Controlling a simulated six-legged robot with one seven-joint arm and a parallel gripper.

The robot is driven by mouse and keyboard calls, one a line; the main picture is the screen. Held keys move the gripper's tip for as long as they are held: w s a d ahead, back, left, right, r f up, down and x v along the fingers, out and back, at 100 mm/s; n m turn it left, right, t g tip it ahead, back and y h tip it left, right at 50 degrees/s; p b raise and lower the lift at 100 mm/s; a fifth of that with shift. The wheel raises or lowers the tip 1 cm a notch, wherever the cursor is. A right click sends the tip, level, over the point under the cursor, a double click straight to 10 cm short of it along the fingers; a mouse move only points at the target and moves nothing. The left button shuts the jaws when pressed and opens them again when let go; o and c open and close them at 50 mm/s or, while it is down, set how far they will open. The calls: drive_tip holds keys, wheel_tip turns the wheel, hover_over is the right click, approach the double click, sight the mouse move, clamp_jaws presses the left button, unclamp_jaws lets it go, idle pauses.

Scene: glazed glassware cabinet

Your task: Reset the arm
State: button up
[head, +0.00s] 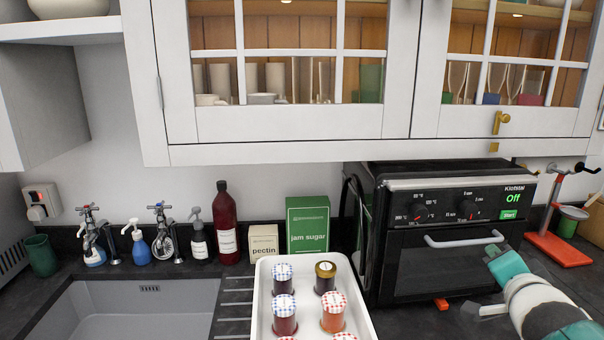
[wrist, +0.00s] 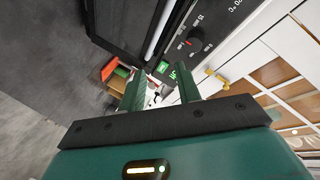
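My gripper (wrist: 161,90) shows in the wrist view with its two green fingers apart. It is open, and I see nothing held between them. Part of my teal and white arm shows at the lower right of the head view, in front of the counter and close to the right side of the black oven (head: 450,272). In the wrist view the oven front (wrist: 125,25) is beyond the fingers at the top, and the glazed cabinet (wrist: 270,72) is at the right. The fingers appear clear of both.
The glazed wall cabinet (head: 290,122) overhangs the counter, with a brass latch (head: 500,122). A white tray (head: 362,330) with several lidded jars stands left of the oven. A red-based stand (head: 557,250) is at the right. The sink (head: 130,310) is at the left.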

drive_tip(key=s+a+f+n+g+y, duration=0.2)
drive_tip(key=s+a+f+n+g, duration=0.1)
drive_tip(key=a, duration=0.4)
drive_tip(key=s+a+f+n+g+y, duration=0.1)
drive_tip(key=s+a+f+n+g, duration=0.2)
drive_tip(key=s+a+n, duration=0.3)
drive_tip(key=s+a+f+n+g+y, duration=0.2)
drive_tip(key=s+a+f+n+g, duration=0.1)
drive_tip(key=a, duration=0.7)
drive_tip(key=shift+s+a+f+n+y, duration=0.15)
drive_tip(key=shift+s+f+n+y, duration=0.15)
drive_tip(key=shift+s+f+n, duration=0.5)
